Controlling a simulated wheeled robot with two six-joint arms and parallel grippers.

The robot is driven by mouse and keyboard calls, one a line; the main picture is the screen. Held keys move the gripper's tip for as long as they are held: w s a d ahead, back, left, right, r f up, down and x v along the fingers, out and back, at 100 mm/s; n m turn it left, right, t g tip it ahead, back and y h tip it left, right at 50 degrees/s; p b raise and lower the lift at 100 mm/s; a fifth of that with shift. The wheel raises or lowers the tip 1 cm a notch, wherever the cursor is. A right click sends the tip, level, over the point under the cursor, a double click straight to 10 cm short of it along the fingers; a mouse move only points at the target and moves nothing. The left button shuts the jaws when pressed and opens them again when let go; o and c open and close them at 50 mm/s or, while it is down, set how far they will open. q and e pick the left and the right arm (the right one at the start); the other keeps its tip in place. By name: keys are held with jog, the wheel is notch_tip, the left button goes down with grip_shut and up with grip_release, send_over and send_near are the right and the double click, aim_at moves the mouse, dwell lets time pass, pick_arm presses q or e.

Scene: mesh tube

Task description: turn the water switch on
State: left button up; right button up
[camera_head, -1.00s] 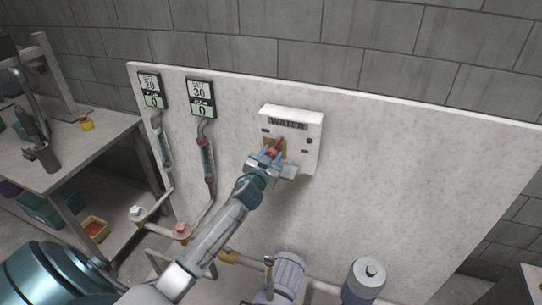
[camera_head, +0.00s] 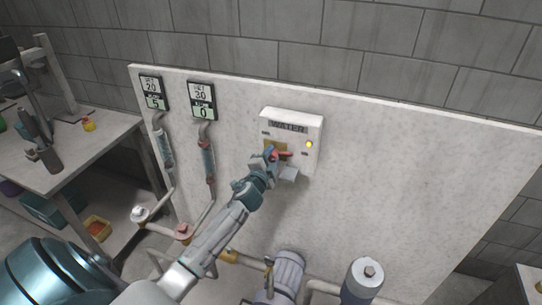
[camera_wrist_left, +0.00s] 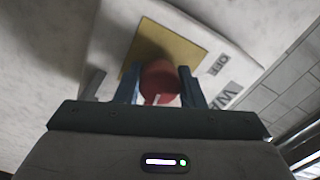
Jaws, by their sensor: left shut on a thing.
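The white water switch box (camera_head: 308,128) is mounted on the pale panel, with a lit yellow lamp (camera_head: 309,144) on its right side. Its red switch handle (camera_head: 284,154) points to the right in the head view. My left gripper (camera_head: 272,157) is at the box, shut on the handle. In the left wrist view the red handle (camera_wrist_left: 160,82) sits between the two fingers of my left gripper (camera_wrist_left: 160,92), in front of a yellow plate (camera_wrist_left: 172,50). Part of the handle is hidden by the fingers. My right gripper is not in view.
Two meters hang at the panel's left; the left one (camera_head: 153,92) reads 5 and the right one (camera_head: 202,101) reads 0. Pipes, a pump (camera_head: 289,273) and a blue-grey cylinder (camera_head: 362,280) stand below. A table (camera_head: 75,150) is at left. The panel's right side is bare.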

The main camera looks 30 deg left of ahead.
pick_arm(q)
jog(key=shift+m, duration=0.9)
jog(key=shift+f, duration=0.1)
jog(key=o, duration=1)
jog(key=b+v, duration=0.3)
jog(key=v, duration=0.8)
jog(key=shift+w, duration=0.1)
